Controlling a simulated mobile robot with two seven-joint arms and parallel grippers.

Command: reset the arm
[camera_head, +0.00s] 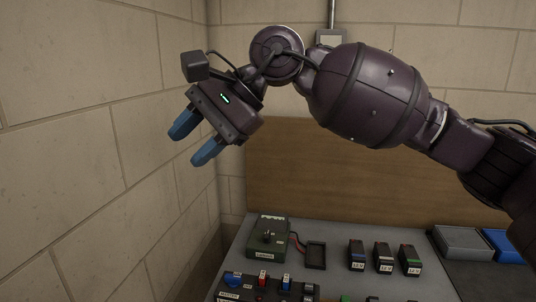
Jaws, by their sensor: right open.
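My right arm comes in from the right edge and stretches across the upper part of the head view. Its gripper (194,139) has two blue fingers that stand apart and point down to the left. Nothing is between them. It hangs in the air near the left block wall, above and left of the table. My left gripper is not in view.
Grey (462,243) and blue (504,245) bins stand right. A brown board (300,180) rises behind.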

